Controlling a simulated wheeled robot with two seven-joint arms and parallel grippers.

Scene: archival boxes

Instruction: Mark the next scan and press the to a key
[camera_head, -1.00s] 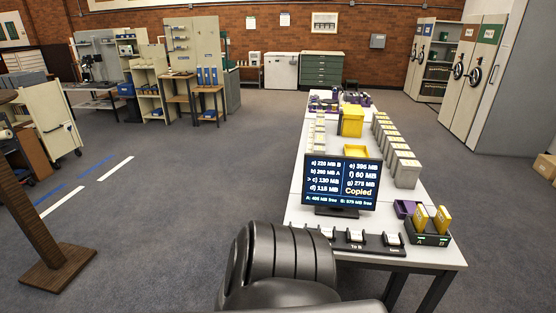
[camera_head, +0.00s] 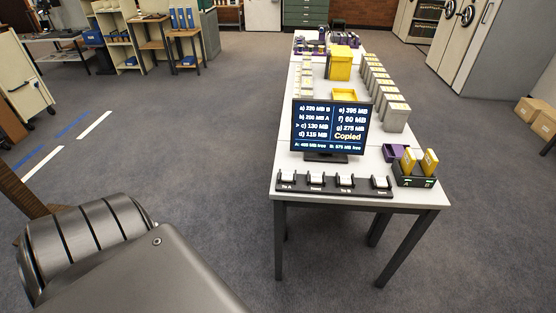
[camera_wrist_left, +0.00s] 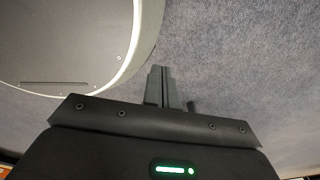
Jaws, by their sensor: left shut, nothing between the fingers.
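The monitor (camera_head: 331,128) on the near end of the white table lists lines a to g in MB. A ">" stands before line c, 130 MB, and "Copied" shows at lower right. Below it a dark key strip carries white keys: the To A key (camera_head: 287,177), a second key (camera_head: 316,178), the To B key (camera_head: 345,180) and a right-end key (camera_head: 381,182). The second and right-end labels are too small to read surely. My left gripper (camera_wrist_left: 160,85) is shut and empty over grey carpet in the wrist view. It is outside the head view. My right gripper is not in view.
A dark dock (camera_head: 414,178) marked A and B holds yellow cartridges, beside a purple tray (camera_head: 394,152). Grey boxes (camera_head: 395,116), a yellow bin (camera_head: 340,63) and a yellow tray (camera_head: 344,96) stand farther back. Carpet left of the table is clear. My arm fills the lower left.

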